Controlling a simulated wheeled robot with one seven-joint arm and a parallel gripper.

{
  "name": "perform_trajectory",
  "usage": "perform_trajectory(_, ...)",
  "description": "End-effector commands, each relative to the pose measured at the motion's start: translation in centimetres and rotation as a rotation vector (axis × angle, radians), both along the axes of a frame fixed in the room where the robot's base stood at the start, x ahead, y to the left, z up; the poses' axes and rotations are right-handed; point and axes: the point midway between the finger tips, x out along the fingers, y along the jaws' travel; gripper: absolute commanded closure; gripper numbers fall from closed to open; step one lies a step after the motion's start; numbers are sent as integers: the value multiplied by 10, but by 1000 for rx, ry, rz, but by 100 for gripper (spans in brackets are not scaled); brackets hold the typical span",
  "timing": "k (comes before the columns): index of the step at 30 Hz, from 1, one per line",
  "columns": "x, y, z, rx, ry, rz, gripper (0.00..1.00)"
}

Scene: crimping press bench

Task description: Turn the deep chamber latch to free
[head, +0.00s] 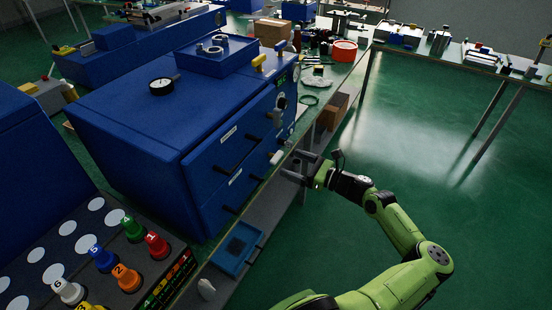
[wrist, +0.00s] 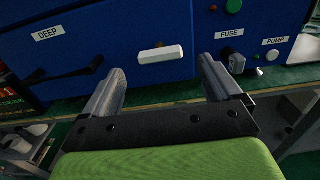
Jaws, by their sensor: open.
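The blue press cabinet (head: 170,130) stands on the bench, and its front face (wrist: 190,25) fills the wrist view. A white label reading DEEP (wrist: 47,33) sits at the left of that face. A white bar-shaped latch (wrist: 160,54) lies about horizontal, slightly tilted, on the panel to the right of the label. The latch also shows small in the head view (head: 276,157). My gripper (wrist: 161,66) is open and empty, its two fingers apart on either side below the latch and not touching it. In the head view my gripper (head: 290,167) is just in front of the cabinet face.
A black handle (wrist: 90,66) juts out left of the latch. A FUSE label (wrist: 229,34), a PUMP label (wrist: 275,41) and small knobs are to the right. A blue tray (head: 238,248) is below the cabinet. Green floor (head: 420,140) is clear at right.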

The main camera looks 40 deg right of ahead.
Motion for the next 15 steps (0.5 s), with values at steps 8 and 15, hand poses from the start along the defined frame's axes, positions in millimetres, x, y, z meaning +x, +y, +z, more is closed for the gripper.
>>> perform_trajectory(8, 55, 20, -1, 0, 0, 1, 8)
perform_trajectory(15, 64, 22, 0, 0, 1, -1, 8)
